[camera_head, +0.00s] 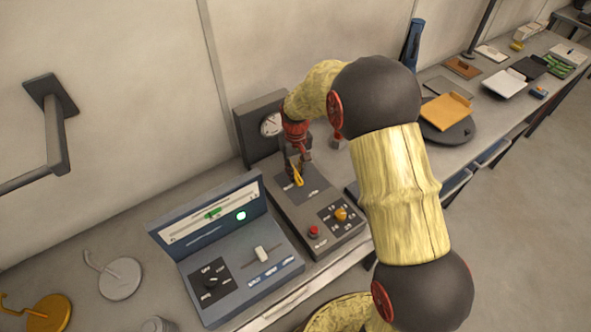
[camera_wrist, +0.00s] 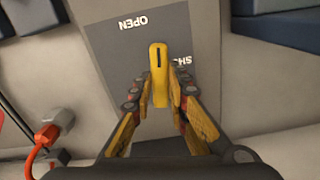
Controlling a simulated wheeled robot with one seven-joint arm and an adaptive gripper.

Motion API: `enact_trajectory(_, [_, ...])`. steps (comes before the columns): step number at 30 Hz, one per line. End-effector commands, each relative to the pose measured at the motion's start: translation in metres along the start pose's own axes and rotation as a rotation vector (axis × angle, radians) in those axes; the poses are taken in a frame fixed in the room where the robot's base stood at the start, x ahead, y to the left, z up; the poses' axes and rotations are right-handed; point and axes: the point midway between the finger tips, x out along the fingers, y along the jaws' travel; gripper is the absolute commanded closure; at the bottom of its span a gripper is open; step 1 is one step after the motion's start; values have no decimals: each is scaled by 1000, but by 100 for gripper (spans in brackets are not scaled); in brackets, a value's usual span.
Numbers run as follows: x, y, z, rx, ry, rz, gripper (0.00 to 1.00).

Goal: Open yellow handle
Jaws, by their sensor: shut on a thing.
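A yellow handle (camera_head: 298,176) stands on the dark grey plate of a control panel (camera_head: 329,241). In the wrist view the yellow handle (camera_wrist: 159,72) is a narrow bar with a dark slot, between the word OPEN at upper left and a partly hidden word starting SH at right. My gripper (camera_head: 298,170) comes down over it from above. In the wrist view my gripper (camera_wrist: 160,92) has its two fingers shut on the handle, one on each side.
A gauge box (camera_head: 268,127) stands behind the panel. The panel's front has a red button (camera_head: 314,231) and a yellow knob (camera_head: 340,214). A blue-grey device (camera_head: 232,250) stands close on the left. Trays and boards lie farther right along the bench.

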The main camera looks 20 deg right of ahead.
Motion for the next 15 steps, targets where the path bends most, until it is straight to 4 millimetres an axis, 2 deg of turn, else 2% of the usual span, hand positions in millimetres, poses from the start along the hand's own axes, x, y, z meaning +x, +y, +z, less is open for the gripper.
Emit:
enact_trajectory(6, [-1, 0, -1, -109, 2, 0, 100])
enact_trajectory(15, [-1, 0, -1, -172, 3, 1, 100])
